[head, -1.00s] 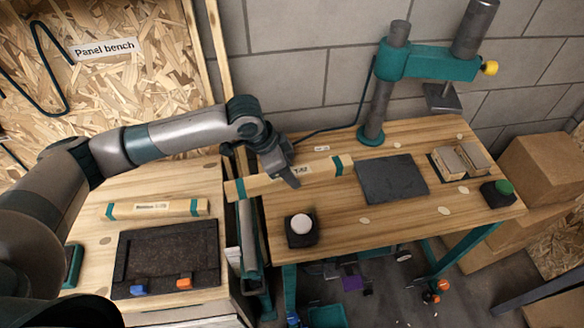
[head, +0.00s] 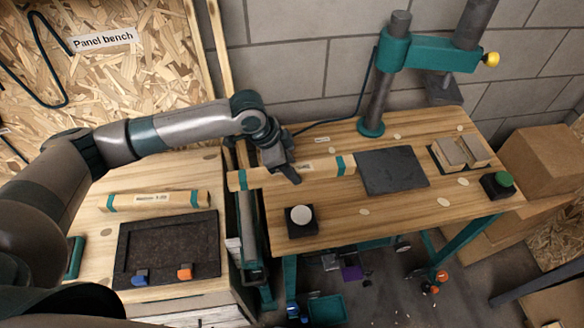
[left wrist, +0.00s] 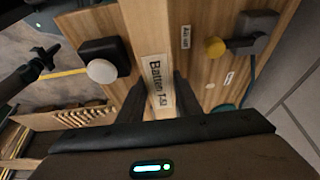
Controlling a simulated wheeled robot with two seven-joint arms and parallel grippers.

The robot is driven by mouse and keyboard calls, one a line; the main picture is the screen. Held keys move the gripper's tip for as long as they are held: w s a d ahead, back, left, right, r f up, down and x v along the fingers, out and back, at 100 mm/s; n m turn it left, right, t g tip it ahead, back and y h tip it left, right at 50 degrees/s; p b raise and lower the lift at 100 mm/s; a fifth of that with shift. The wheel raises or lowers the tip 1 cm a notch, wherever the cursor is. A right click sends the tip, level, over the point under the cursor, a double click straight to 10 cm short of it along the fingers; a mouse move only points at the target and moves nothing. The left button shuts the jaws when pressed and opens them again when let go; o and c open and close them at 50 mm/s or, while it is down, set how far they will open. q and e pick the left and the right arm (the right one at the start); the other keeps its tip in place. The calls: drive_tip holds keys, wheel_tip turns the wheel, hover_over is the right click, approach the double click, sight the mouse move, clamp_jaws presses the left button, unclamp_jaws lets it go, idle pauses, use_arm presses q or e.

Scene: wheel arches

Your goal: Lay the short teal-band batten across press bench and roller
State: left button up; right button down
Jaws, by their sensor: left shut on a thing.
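My left gripper (head: 287,177) is shut on a wooden batten (head: 320,167) with teal bands near its ends. In the left wrist view the jaws (left wrist: 158,98) straddle the batten (left wrist: 141,30), at its white label. The batten's right part lies over the press bench (head: 340,215), and its left end is over the grey roller (head: 248,225) in the gap between benches. I cannot tell whether it touches either. A second teal-banded batten (head: 155,201) lies on the panel bench (head: 95,235). My right gripper is not in view.
On the press bench are a dark slate plate (head: 393,170), a white button on a black box (head: 301,215), a green button (head: 502,181), wooden blocks (head: 462,152) and the teal press (head: 425,52). A dark tray (head: 167,250) sits on the panel bench.

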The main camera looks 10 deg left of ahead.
use_arm(q)
drive_tip(key=shift+f+b, duration=3.15)
drive_tip(key=shift+b, duration=0.15)
drive_tip(key=shift+f, duration=0.45)
drive_tip(key=shift+f+p, duration=0.25)
drive_tip(key=shift+p, duration=0.35)
drive_tip(key=o, duration=1.3)
drive_tip(key=shift+o, duration=0.2)
